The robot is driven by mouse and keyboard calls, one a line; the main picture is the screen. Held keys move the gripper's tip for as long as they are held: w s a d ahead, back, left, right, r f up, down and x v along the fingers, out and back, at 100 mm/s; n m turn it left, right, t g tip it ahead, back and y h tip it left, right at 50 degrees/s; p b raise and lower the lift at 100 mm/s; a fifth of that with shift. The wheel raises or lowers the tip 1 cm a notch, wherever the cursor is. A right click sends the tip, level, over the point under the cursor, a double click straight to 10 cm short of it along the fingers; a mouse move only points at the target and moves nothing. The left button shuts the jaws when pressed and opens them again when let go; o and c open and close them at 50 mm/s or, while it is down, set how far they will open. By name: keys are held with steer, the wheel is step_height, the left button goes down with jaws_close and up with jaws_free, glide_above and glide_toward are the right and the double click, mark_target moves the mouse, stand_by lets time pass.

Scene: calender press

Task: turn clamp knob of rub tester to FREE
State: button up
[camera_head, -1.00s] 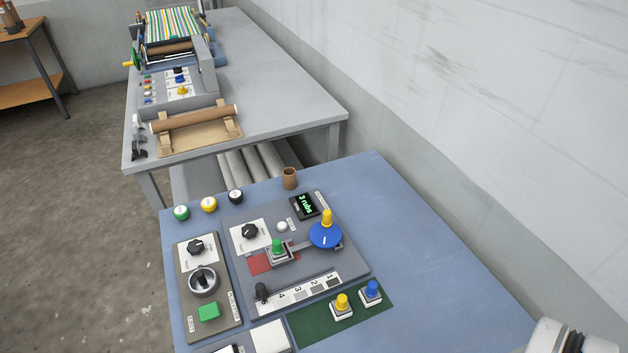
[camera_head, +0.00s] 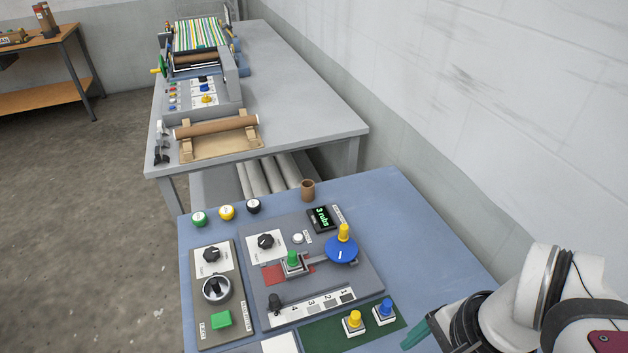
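The rub tester (camera_head: 350,280) is a grey panel on the blue-topped table, with a display reading "3 rubs" (camera_head: 322,218). A black knob (camera_head: 266,241) sits on a white label plate at its upper left. A smaller black knob (camera_head: 274,301) stands at its lower left corner. The lettering is too small to read, so I cannot tell which is the clamp knob or its setting. A green-topped block (camera_head: 292,261) is linked by an arm to a blue wheel with a yellow handle (camera_head: 343,240). My gripper (camera_head: 418,334) is partly in view at lower right, clear of both knobs; its fingers are unclear.
A separate panel (camera_head: 216,320) with a black knob, a round dial and a green button lies left. Yellow and blue knobbed blocks (camera_head: 354,321) stand on a green mat. A brown cup (camera_head: 308,190) and several round caps line the back edge. The table's right side is bare.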

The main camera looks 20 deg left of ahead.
steer(key=w+a+m, duration=0.4)
steer(key=w+a, duration=0.2)
steer(key=w, duration=0.2)
steer(key=m+t+y, duration=0.2)
steer(key=m, duration=0.9)
glide_above(266, 240)
steer(key=s+d, duration=0.4)
steer(key=d, duration=0.2)
step_height(266, 240, down, 6)
steer(key=x, duration=1.6)
steer(key=shift+w+a+r, duration=0.1)
steer(key=shift+w, duration=0.05)
jaws_close()
